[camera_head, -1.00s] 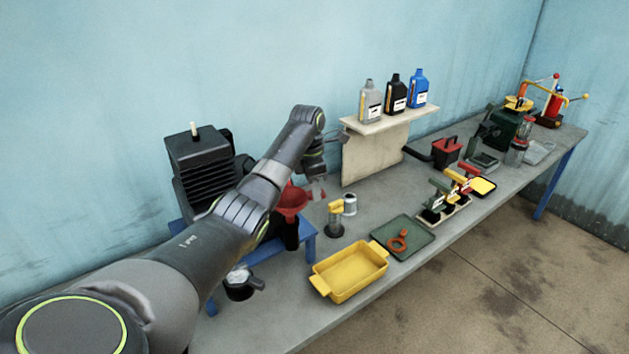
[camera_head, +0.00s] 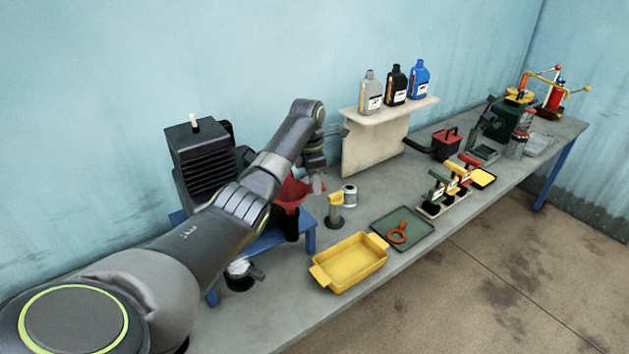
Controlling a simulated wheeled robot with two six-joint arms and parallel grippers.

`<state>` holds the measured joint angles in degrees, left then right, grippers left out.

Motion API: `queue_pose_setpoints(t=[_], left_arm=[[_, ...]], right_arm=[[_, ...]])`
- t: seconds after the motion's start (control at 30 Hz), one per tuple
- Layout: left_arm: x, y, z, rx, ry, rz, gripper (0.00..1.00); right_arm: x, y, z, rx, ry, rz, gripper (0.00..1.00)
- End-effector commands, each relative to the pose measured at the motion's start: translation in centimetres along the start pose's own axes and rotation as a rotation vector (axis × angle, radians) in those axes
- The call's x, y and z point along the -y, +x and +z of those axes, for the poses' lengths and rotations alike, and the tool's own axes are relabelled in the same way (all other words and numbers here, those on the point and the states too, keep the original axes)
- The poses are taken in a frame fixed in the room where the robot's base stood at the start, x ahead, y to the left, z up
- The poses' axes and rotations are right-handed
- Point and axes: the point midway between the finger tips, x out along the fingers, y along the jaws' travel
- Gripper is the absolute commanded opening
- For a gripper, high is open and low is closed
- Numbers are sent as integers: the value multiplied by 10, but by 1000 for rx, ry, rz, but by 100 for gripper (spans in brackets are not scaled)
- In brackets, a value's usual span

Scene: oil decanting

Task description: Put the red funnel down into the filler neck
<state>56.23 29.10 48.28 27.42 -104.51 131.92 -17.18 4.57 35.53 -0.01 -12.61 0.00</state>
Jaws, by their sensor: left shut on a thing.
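The red funnel (camera_head: 291,194) is at the left of the bench, partly hidden behind my left forearm. My left gripper (camera_head: 317,184) reaches down at its right side and is shut on it at the rim, though the contact is small in the picture. A dark upright part (camera_head: 287,228) shows just below the funnel, over the blue stand (camera_head: 309,233). The filler neck cannot be made out clearly, and I cannot tell whether the funnel's spout is inside it. My right gripper is out of view.
A black finned engine block (camera_head: 200,155) stands behind my arm. A yellow tray (camera_head: 349,262), a yellow-topped cup (camera_head: 335,210) and a silver can (camera_head: 350,194) stand to the right. A shelf (camera_head: 390,113) holds three bottles. Bare bench lies in front of the yellow tray.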

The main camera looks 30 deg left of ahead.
Motion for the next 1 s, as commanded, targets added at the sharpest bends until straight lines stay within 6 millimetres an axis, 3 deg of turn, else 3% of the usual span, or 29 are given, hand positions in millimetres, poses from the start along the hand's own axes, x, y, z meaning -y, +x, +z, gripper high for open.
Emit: queue_pose_setpoints(t=[0.87, 0.9, 1.0], left_arm=[[0, 22, -2, 0, 1, 0, 0], [0, 22, -2, 0, 1, 0, 32], [0, 22, -2, 0, 1, 0, 45]], right_arm=[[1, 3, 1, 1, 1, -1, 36], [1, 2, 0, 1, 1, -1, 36], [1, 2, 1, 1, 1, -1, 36]])
